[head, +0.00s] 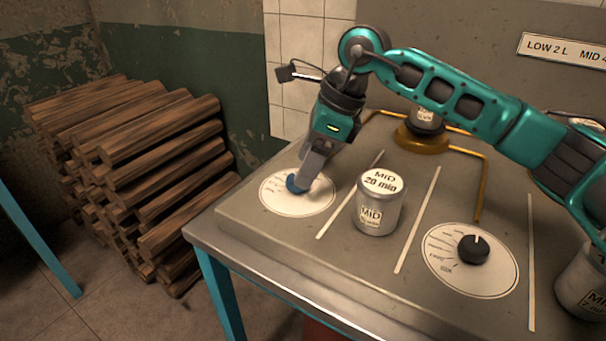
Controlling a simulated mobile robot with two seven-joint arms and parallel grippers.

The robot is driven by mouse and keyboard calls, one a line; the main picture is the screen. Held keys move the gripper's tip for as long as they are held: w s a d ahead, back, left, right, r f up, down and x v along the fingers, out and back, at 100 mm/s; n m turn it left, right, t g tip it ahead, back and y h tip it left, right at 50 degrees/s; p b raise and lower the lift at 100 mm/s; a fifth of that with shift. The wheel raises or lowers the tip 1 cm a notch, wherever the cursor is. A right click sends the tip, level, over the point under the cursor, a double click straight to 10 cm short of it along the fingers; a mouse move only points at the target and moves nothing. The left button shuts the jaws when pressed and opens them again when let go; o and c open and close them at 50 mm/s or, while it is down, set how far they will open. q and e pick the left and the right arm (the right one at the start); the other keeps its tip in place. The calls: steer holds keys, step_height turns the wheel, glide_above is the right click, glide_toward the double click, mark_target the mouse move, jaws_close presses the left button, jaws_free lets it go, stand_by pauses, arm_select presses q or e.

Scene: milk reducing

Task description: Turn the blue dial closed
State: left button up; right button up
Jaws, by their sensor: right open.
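The blue dial (295,184) sits on a round white scale plate (292,207) at the left end of the metal worktop. My right arm reaches across from the right, and its gripper (303,180) points down at the blue dial. The fingers are open and right at the dial, covering much of it. I cannot tell whether they touch it. The dial's pointer is hidden, so its setting cannot be read. My left gripper is not in view.
A canister marked MID 20 min (380,205) stands just right of the blue dial. A black dial (473,249) on its own plate is farther right, with another canister (583,285) at the right edge. Stacked wood (140,160) lies left of the table.

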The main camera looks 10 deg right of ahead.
steer(key=shift+x, duration=1.3)
steer(key=shift+c, duration=0.4)
steer(key=c, duration=1)
steer(key=m+t, duration=0.1)
steer(key=m, duration=0.1)
steer(key=m+h+b, duration=0.1)
steer(key=m, duration=0.2)
steer(key=shift+s+a+t, duration=0.15)
steer(key=shift+t, duration=0.25)
steer(key=shift+s+a+m+t+h+b, duration=0.1)
steer(key=shift+m+t+h+b, duration=0.25)
steer(key=shift+m, duration=0.85)
steer(key=shift+m+t+h+b, duration=0.15)
steer(key=shift+m+h+b, duration=0.3)
steer(key=shift+m, duration=0.75)
steer(key=o, duration=1.1)
